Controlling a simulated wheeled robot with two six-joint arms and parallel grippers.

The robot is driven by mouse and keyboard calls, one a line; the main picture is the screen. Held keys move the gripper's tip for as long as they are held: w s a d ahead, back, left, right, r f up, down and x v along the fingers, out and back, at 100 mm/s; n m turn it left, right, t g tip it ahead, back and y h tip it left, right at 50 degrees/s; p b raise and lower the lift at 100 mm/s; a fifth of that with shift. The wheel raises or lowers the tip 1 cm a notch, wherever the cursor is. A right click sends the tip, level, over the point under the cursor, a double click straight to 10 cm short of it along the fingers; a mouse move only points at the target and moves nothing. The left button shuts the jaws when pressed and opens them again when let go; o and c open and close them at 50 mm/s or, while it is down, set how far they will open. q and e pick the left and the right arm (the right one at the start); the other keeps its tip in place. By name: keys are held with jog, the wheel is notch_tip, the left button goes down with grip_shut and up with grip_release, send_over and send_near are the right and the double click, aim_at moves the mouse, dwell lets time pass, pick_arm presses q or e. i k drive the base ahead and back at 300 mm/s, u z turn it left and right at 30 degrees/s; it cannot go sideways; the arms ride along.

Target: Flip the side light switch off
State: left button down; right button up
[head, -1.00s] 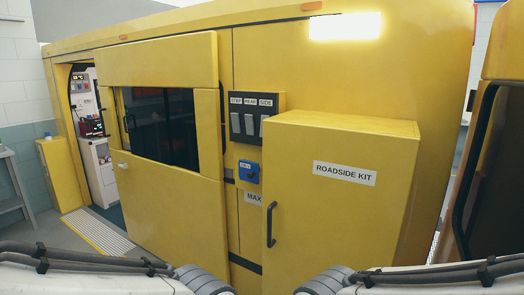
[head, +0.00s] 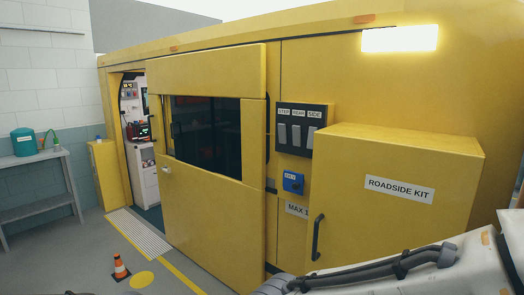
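A dark switch panel (head: 304,114) is mounted on the yellow vehicle wall, with three grey rocker switches under labels STEP, REAR and SIDE. The side switch (head: 311,138) is the rightmost one, close to the top left of the roadside kit box; its exact position is too small to tell. The side light (head: 400,39) on the upper wall glows bright. My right arm crosses the lower right of the head view, but its gripper is not visible. My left gripper is out of view.
The yellow roadside kit box (head: 400,200) juts out right of the panel. A blue unit (head: 293,182) sits below the switches. A sliding door (head: 205,190) stands left, beside an open doorway.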

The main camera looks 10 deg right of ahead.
aim_at(312, 130)
jog(key=u, duration=0.1)
jog(key=i, duration=1.65)
jog(key=z, duration=1.15)
